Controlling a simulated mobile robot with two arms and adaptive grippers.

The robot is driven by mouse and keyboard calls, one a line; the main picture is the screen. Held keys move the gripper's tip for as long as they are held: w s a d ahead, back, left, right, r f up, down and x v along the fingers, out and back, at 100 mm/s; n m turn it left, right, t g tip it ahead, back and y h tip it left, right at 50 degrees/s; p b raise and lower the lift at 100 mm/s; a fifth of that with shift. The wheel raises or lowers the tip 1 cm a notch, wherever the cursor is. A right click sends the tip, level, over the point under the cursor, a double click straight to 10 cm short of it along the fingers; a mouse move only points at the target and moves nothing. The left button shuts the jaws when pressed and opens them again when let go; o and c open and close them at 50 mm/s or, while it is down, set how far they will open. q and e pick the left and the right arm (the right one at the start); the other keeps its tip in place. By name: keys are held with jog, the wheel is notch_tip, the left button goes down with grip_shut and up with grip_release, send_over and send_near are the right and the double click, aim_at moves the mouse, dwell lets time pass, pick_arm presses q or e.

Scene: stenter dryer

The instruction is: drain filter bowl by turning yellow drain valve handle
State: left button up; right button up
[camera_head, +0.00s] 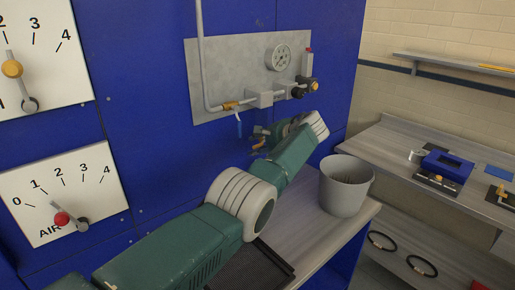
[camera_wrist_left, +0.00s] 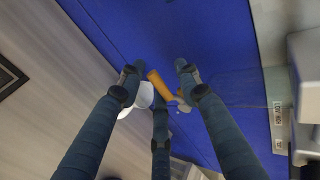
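My left gripper (camera_head: 259,138) is in front of the blue cabinet, just below the grey panel (camera_head: 218,75). Its dark fingers are spread apart. In the left wrist view, a yellow-orange bar (camera_wrist_left: 158,86), apparently the drain valve handle, lies between the fingertips of the left gripper (camera_wrist_left: 157,75). It is close to the fingers, but I see no clear grip. I cannot single out the filter bowl; my left arm hides part of the area under the panel. My right gripper is not in view.
A grey bucket (camera_head: 345,187) stands on the bench to the right of my left arm. Two dial plates are at left. A side table (camera_head: 400,140) holds small items.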

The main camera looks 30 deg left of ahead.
pick_arm(q)
jog(key=shift+f, duration=0.1)
jog(key=shift+v, duration=0.75)
jog(key=v, duration=1)
jog(key=shift+d+r, duration=0.15)
jog(key=shift+r, duration=0.1)
jog(key=shift+r, duration=0.1)
